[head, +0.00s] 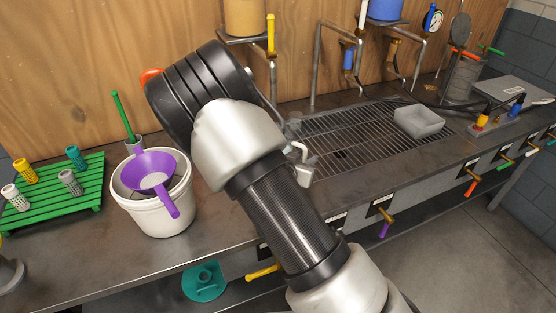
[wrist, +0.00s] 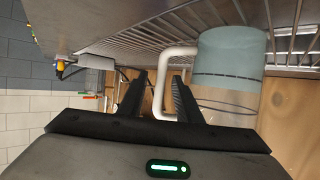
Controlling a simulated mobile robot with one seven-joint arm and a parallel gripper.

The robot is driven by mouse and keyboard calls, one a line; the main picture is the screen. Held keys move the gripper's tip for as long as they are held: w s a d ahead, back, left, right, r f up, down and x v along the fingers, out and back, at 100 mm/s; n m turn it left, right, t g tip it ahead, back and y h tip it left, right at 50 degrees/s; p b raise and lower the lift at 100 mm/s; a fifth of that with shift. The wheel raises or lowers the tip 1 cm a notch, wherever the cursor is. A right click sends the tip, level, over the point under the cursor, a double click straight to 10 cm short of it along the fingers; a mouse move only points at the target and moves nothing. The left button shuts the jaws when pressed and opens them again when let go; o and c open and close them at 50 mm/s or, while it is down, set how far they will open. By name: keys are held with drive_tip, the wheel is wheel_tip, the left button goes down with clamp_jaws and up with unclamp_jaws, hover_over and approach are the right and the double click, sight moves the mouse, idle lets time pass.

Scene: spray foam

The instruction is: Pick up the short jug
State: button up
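The short jug (wrist: 229,60) shows in the wrist view, which is upside down, standing by the metal grating. It is clear with a blue-grey tint and has a white, squared handle. My gripper (wrist: 159,76) is open, with its two black fingers apart. The upright bar of the handle shows between the fingers, with gaps on both sides. I cannot tell how deep it sits between them. In the head view my arm hides the gripper and most of the jug; a white handle (head: 299,149) shows just right of the arm.
A white bucket (head: 157,218) with a purple funnel (head: 150,170) stands left of my arm. A green slatted rack (head: 85,190) holds several small coloured pieces. A grey tray (head: 419,122) lies on the drain grating (head: 365,130). Taps and pipes line the wooden back wall.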

clamp_jaws()
drive_tip(key=shift+f, duration=0.1)
idle(1.0)
